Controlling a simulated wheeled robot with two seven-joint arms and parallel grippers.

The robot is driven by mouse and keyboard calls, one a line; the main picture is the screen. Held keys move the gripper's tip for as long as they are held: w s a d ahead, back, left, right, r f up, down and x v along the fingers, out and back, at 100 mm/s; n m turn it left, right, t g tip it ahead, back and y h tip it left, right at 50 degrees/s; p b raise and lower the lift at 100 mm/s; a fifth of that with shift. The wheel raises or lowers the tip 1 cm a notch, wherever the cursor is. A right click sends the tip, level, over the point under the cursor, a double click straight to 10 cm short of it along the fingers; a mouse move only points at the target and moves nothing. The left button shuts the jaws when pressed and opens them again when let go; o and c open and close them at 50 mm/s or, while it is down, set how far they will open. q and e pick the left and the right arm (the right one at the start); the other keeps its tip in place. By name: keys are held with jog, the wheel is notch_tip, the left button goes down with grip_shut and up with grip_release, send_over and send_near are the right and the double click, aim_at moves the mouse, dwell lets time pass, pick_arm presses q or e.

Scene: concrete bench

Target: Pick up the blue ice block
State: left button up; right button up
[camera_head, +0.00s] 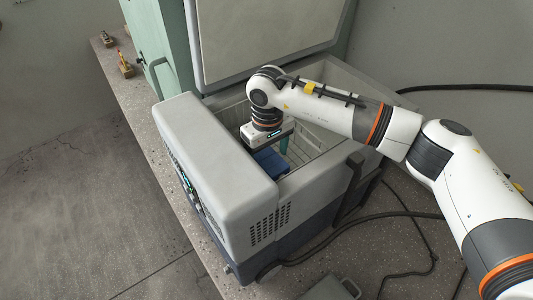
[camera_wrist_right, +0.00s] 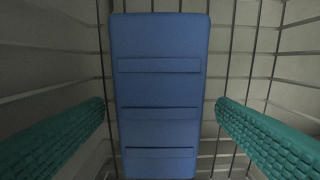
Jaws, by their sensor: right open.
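The blue ice block (camera_wrist_right: 158,95) lies inside the wire basket of an open portable cooler (camera_head: 222,150). It has raised or recessed bars across its face. In the head view a part of the block (camera_head: 268,162) shows below my right gripper (camera_head: 272,150), which reaches down into the cooler. In the wrist view the two green textured fingers of my right gripper (camera_wrist_right: 160,130) stand apart on either side of the block, with a gap on each side. The right gripper is open and empty. My left gripper is not in view.
The wire basket (camera_head: 315,135) and cooler walls surround the gripper closely. The raised lid (camera_head: 265,40) stands behind. A green cabinet (camera_head: 165,50) is at the back left. Small brass-coloured items (camera_head: 124,66) sit on the bench (camera_head: 125,85). Black cables (camera_head: 400,215) run at the right.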

jog(key=shift+f, duration=0.65)
jog(key=c, duration=1.2)
jog(key=shift+r, duration=0.1)
